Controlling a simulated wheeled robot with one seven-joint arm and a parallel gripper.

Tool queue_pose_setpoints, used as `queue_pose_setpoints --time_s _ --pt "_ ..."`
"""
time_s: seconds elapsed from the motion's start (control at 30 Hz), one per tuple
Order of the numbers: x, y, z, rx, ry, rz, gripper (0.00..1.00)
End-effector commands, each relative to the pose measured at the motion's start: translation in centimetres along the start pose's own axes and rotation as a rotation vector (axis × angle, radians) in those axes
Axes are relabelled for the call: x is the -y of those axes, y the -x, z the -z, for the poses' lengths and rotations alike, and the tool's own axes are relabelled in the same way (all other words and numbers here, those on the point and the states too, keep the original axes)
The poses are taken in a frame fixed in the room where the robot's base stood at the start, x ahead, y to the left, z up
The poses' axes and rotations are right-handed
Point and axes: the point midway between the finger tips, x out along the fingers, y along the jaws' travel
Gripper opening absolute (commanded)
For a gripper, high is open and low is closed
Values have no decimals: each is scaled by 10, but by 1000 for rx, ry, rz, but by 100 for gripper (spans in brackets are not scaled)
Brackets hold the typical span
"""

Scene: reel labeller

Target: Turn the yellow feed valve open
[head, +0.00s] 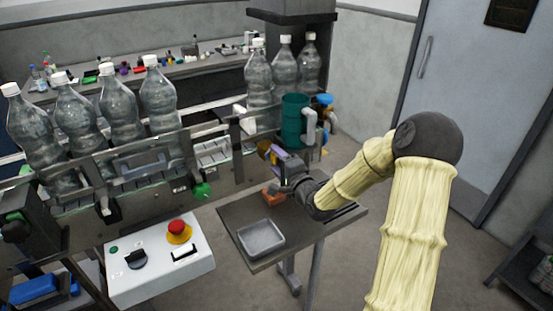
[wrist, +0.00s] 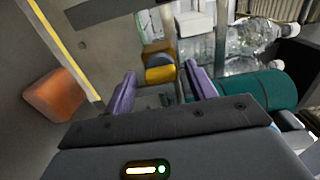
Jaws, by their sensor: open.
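The yellow feed valve (wrist: 160,73) shows in the wrist view as a yellow, rounded handle beside a darker brownish part. In the head view the valve (head: 264,148) is a small patch at the machine's near side, partly hidden by my gripper. My gripper (wrist: 163,88) has two purple fingers, spread apart. The valve appears between and just beyond the fingertips in the wrist view, and I see no clear contact. In the head view my gripper (head: 279,157) is beside the valve, above the far end of the small table.
A teal cylinder (head: 294,120) stands close behind my gripper. An orange block (head: 272,193) and a grey tray (head: 261,238) are on the small table (head: 310,233). Bottles (head: 118,105) line the conveyor. A control box (head: 160,262) with a red button is at front left.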

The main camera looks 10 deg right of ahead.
Motion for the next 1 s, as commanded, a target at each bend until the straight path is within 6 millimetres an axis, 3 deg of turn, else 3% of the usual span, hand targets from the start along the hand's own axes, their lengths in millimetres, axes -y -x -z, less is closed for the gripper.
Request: queue_pose_setpoints --time_s 0.33,0.57,1.0 --pt "0 -4 0 -1 0 -1 54" --pt "0 -4 0 -1 0 -1 11" --pt "-2 -4 0 0 61 -2 11"
